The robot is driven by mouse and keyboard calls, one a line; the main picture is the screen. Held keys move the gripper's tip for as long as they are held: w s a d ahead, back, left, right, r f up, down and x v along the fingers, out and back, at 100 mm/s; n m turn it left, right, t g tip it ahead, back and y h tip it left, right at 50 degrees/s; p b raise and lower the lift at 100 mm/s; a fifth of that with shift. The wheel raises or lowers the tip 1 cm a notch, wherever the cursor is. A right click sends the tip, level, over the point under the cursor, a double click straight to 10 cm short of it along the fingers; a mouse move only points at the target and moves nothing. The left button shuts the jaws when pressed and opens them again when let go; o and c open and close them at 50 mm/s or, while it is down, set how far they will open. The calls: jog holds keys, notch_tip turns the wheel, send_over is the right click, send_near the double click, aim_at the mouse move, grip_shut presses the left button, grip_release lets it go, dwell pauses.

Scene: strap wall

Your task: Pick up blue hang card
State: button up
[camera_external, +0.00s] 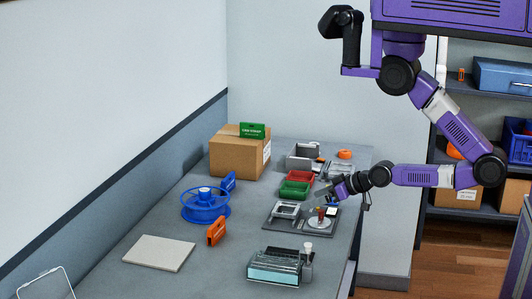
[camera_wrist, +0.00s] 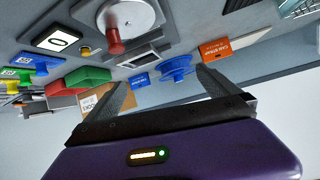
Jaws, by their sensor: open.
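The blue hang card (camera_external: 229,183) stands on the bench near the wall, between the cardboard box and the blue spool. In the wrist view the blue hang card (camera_wrist: 139,80) is small and far off, near the tip of the left finger. My gripper (camera_external: 322,193) is above the grey fixture plate, to the right of the card and well apart from it. In the wrist view my gripper (camera_wrist: 165,80) has its fingers spread with nothing between them.
The blue spool (camera_external: 205,205) sits close to the blue card. The cardboard box (camera_external: 233,158) is behind it. Red (camera_external: 299,177) and green (camera_external: 294,190) bins lie between card and gripper. A pale flat panel (camera_external: 159,253) and a glass-sided case (camera_external: 273,268) lie nearer the front.

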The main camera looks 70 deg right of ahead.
jog(key=shift+n+t, duration=0.3)
jog(key=w+d+f, duration=0.1)
jog(key=w+d, duration=0.1)
jog(key=w, duration=0.2)
jog(key=w+d+f+b, duration=0.1)
jog(key=w, duration=0.4)
jog(key=w+d+f, duration=0.2)
jog(key=w, duration=0.2)
jog(key=shift+w+d, duration=0.3)
jog(key=shift+d, duration=0.05)
jog(key=shift+n+t, duration=0.3)
jog(key=w+d, duration=0.1)
jog(key=w, duration=0.1)
jog(key=w+d+b, duration=0.1)
jog(key=w, duration=0.2)
jog(key=w+d, duration=0.2)
jog(key=shift+w+r, duration=0.1)
jog(key=shift+w, duration=0.05)
jog(key=b, duration=0.5)
send_near(230, 180)
jog(key=shift+n, duration=0.3)
jog(key=x, duration=0.5)
jog(key=shift+w+a, duration=0.25)
jog(key=shift+a, duration=0.05)
jog(key=shift+w+d, duration=0.2)
jog(key=shift+p+x, duration=0.65)
jog(key=shift+x, duration=3.35)
jog(key=shift+c, duration=0.2)
jog(key=c, duration=1)
